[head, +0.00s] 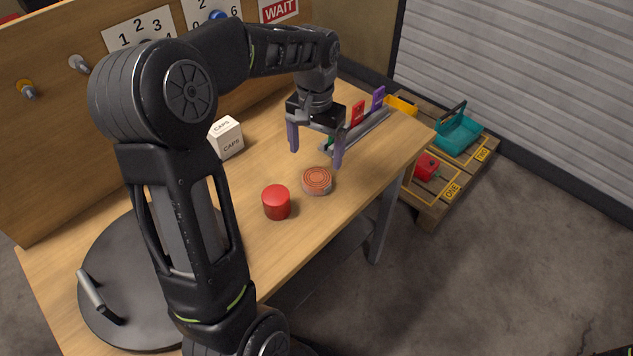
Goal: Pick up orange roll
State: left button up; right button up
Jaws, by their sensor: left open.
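The orange roll (317,179) is a short round coil with an orange ringed top and a paler side. It lies flat on the wooden table near its front edge, in the head view. My left gripper (316,158) is open and empty, pointing down above the table, with its two purple-grey fingers apart. It hangs just behind and above the roll in the picture, and no contact with the roll shows. My right gripper is not in view.
A red cylinder (276,202) stands left of the roll. A white CAPS box (226,138) sits farther back. A rack with coloured tags (359,130) stands behind the gripper. A dark round turntable (120,262) is at left. A pallet (432,207) lies beyond the table.

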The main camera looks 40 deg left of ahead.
aim_at(316, 177)
pick_arm(q)
jog(key=shift+f, duration=1.2)
jog(key=shift+d+f+p, duration=0.15)
jog(key=shift+f+p, duration=0.35)
jog(key=shift+f, duration=2.15)
jog(key=c, duration=1.6)
jog(key=shift+r, duration=0.2)
notch_tip(316, 177, up, 10)
jog(key=shift+f+b, duration=0.15)
jog(key=shift+b, duration=0.15)
